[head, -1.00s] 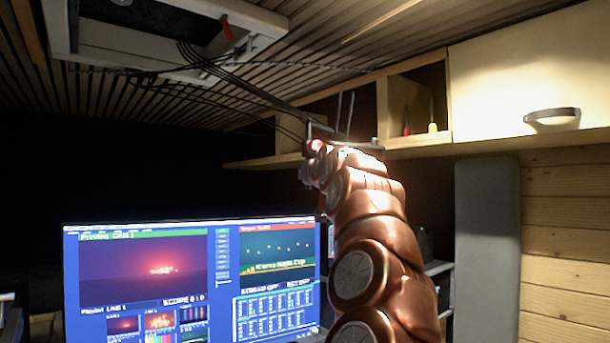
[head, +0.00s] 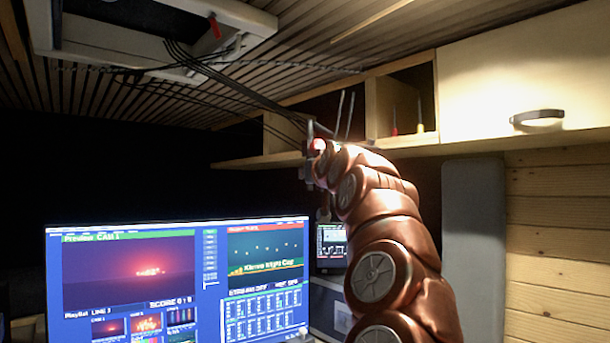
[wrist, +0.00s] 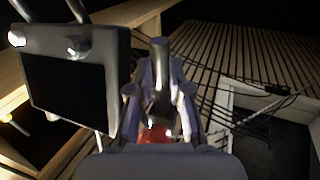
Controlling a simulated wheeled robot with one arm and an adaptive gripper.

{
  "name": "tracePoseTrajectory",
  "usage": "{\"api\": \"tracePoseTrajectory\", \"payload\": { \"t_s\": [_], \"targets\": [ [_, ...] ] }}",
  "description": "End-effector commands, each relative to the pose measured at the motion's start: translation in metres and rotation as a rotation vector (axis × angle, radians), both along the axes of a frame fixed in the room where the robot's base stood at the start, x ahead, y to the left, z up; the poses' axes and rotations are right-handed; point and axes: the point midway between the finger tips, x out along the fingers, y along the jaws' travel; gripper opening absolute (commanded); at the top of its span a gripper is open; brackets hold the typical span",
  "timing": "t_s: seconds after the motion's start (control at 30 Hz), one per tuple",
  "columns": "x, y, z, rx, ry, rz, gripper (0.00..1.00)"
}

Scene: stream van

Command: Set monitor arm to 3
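A large blue-framed monitor (head: 180,285) stands at the lower left in the head view. A small monitor (head: 332,240) shows behind its right edge. I cannot make out a monitor arm or any marked setting 3. My gripper (head: 311,150) is raised above the large monitor, in front of the shelf. In the wrist view the grey fingers of my gripper (wrist: 160,75) point away from the camera. A red patch (wrist: 155,133) shows low between them. I cannot tell whether it is part of my gripper.
A wooden shelf (head: 255,162) runs behind my gripper. A dark box with two rods (wrist: 70,90) fills the left of the wrist view. Black cables (head: 225,83) hang from a ceiling frame (head: 165,62). A white cupboard (head: 530,70) is at the right.

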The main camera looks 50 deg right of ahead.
Motion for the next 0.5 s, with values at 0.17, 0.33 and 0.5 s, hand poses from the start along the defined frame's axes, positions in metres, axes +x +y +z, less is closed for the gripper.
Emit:
{"api": "tracePoseTrajectory", "payload": {
  "t_s": [0.17, 0.33, 0.5],
  "targets": [
    [0.0012, 0.0004, -0.0014, 0.002, 0.002, 0.002, 0.4],
    [0.0017, 0.0006, -0.0021, 0.003, 0.004, 0.003, 0.41],
    [0.0012, 0.0011, -0.0024, 0.004, 0.005, 0.003, 0.41]
  ]
}}
